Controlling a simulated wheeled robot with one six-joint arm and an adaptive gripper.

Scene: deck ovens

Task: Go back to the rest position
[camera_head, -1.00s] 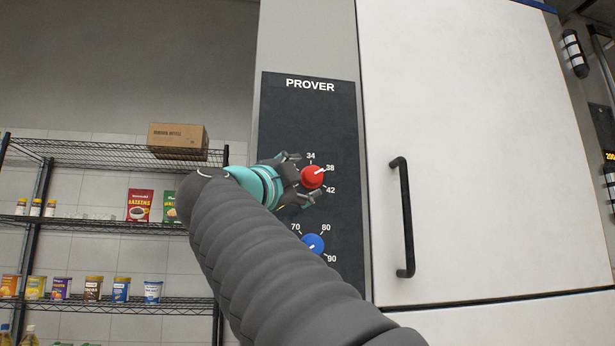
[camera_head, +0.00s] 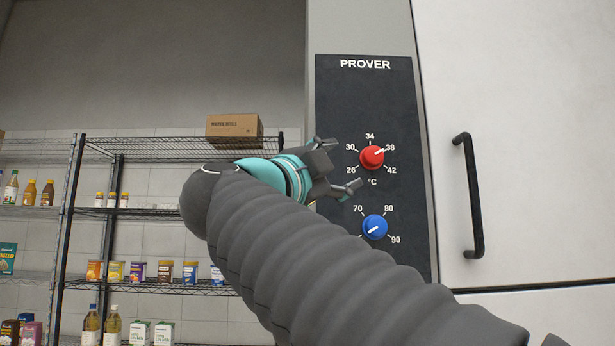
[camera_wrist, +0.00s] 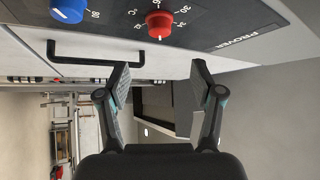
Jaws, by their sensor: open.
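My gripper (camera_head: 340,168) is open and empty, just left of the red knob (camera_head: 372,158) on the dark prover panel (camera_head: 338,108). The knob's white mark points near 38. The blue knob (camera_head: 374,227) sits below it, with its mark toward the lower left. In the wrist view my gripper (camera_wrist: 158,78) has its fingers spread apart, with the red knob (camera_wrist: 159,24) beyond the tips and clear of them. The blue knob also shows at the upper left of that view (camera_wrist: 70,8).
The white prover door (camera_head: 530,130) with its black handle (camera_head: 470,195) stands right of the panel. Wire shelves (camera_head: 160,147) with jars, bottles and a cardboard box (camera_head: 234,128) stand behind at left. The room beside the gripper on the left looks clear.

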